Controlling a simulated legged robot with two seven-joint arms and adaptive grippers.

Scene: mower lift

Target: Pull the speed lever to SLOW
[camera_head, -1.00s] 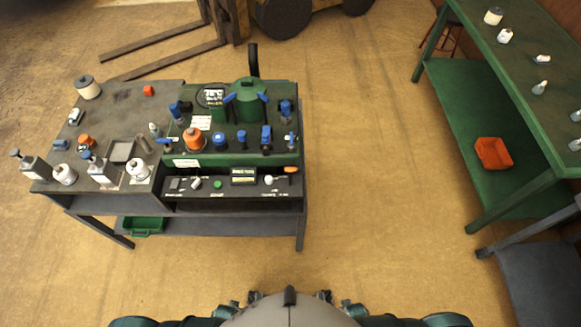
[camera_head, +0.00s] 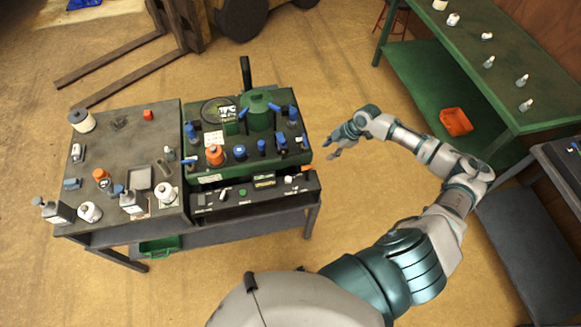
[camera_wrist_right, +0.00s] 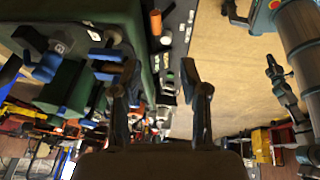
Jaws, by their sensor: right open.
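The black control panel (camera_head: 240,198) runs along the front of the green machine (camera_head: 245,165). A white-knobbed lever (camera_head: 288,179) stands near the panel's right end; its lettering is too small to read, so I cannot confirm it is the speed lever. It seems to show in the right wrist view (camera_wrist_right: 166,40) beside an orange handle (camera_wrist_right: 155,22). My right gripper (camera_head: 334,146) is open and empty, just right of the machine and apart from the panel. In the right wrist view its two fingers (camera_wrist_right: 160,78) are spread wide. My left gripper is out of view.
The orange handle (camera_head: 306,168) sits at the panel's right end. Blue-handled valves (camera_head: 282,141) crowd the machine top. A grey bench (camera_head: 125,175) with bottles adjoins on the left. A green table (camera_head: 490,70) stands right. Bare floor lies between.

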